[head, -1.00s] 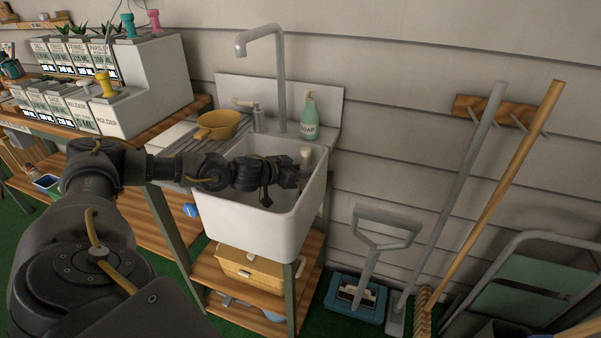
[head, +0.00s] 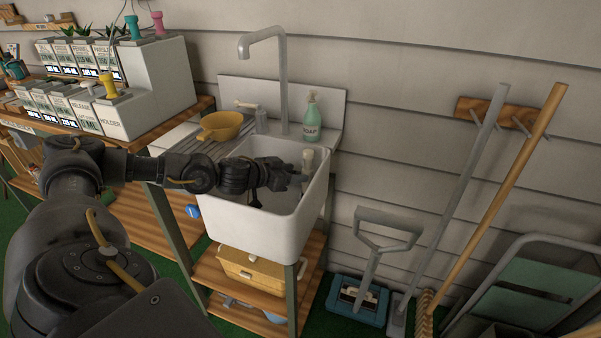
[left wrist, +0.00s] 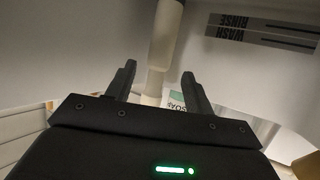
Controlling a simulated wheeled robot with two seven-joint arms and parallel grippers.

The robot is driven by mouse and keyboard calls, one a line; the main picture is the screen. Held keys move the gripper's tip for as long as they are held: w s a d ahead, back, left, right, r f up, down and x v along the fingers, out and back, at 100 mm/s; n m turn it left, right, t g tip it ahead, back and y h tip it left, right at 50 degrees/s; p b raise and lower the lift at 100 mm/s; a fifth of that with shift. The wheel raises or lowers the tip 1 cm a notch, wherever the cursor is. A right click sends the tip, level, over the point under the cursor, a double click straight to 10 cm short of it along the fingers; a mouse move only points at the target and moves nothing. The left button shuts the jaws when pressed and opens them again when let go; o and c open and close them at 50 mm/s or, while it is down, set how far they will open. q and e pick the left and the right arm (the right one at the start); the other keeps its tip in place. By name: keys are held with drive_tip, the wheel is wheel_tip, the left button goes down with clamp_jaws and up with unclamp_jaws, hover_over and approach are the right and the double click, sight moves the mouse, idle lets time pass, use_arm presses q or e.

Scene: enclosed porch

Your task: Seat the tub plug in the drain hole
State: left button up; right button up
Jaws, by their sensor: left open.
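A cream, post-like thing (head: 307,160), probably the tub plug's handle, stands upright inside the white tub (head: 265,228) near its right back corner. My left gripper (head: 299,178) is inside the tub's opening, open, its fingers pointing right at the cream thing. In the left wrist view, the cream thing (left wrist: 165,40) runs between the two open fingers (left wrist: 160,82), thick at one end and narrower at the other. I cannot tell whether the fingers touch it. The drain hole is hidden by the tub wall and my arm. My right gripper is not in view.
A grey faucet (head: 283,75) arches over the tub. A green soap bottle (head: 311,115) stands on the back ledge, and a yellow pan (head: 222,126) on the left drainboard. Long-handled tools (head: 455,200) lean at the right.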

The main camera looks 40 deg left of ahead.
use_arm(q)
drive_tip(key=shift+v, duration=1.65)
drive_tip(key=shift+d, duration=0.1)
